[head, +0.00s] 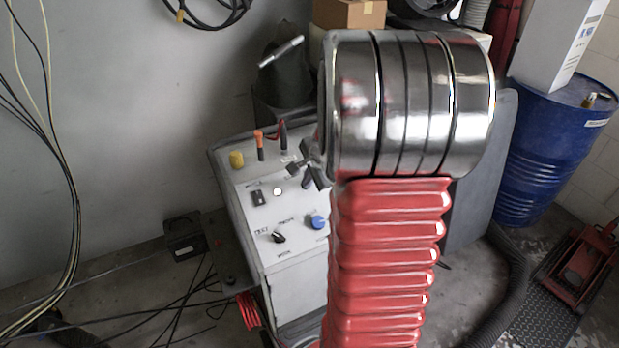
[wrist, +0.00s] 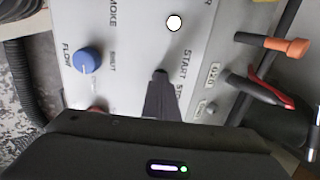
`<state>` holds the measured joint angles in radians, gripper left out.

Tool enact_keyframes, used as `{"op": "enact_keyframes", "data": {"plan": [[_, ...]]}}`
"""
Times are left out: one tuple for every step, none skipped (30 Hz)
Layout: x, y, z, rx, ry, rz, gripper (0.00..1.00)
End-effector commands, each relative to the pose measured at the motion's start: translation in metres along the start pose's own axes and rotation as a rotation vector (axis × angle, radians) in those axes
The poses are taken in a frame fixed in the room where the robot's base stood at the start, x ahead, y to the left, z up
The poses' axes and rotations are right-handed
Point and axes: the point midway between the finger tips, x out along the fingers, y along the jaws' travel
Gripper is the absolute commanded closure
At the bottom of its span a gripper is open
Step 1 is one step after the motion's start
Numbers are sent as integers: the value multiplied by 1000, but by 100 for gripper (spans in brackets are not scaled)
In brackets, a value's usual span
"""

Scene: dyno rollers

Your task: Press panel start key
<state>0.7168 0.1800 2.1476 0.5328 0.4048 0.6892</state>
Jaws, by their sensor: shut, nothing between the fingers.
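The grey-white control panel (head: 270,227) stands left of my arm in the head view; its surface (wrist: 125,60) fills much of the wrist view. My gripper (wrist: 160,75) is shut and empty, its dark narrow tip pointing at the panel beside the START and STOP lettering. I see no separate start key; it may be hidden under or behind my gripper. Contact between tip and panel cannot be told. A white round button or lamp (wrist: 174,22) is beyond the tip and also shows in the head view (head: 278,191). My arm hides the panel's right part in the head view.
A blue knob (wrist: 87,60) is left of my gripper. An orange-tipped handle (wrist: 285,46) and a red-and-black handle (wrist: 262,92) stick out on the right. A blue drum (head: 550,150) stands at right.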

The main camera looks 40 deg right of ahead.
Motion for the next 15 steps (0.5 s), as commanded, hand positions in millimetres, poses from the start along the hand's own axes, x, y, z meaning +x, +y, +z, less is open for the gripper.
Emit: {"op": "enact_keyframes", "data": {"plan": [[1,0,0,0,0,0,100],[2,0,0,0,0,0,100],[2,0,0,0,0,0,100],[2,0,0,0,0,0,100],[2,0,0,0,0,0,100],[2,0,0,0,0,0,100],[2,0,0,0,0,0,100],[2,0,0,0,0,0,100],[1,0,0,1,0,0,100],[2,0,0,1,0,0,100],[2,0,0,1,0,0,100],[3,0,0,1,0,1,100],[4,0,0,1,-1,1,100],[6,0,0,1,-1,1,100],[9,0,0,2,-2,1,100]]}}
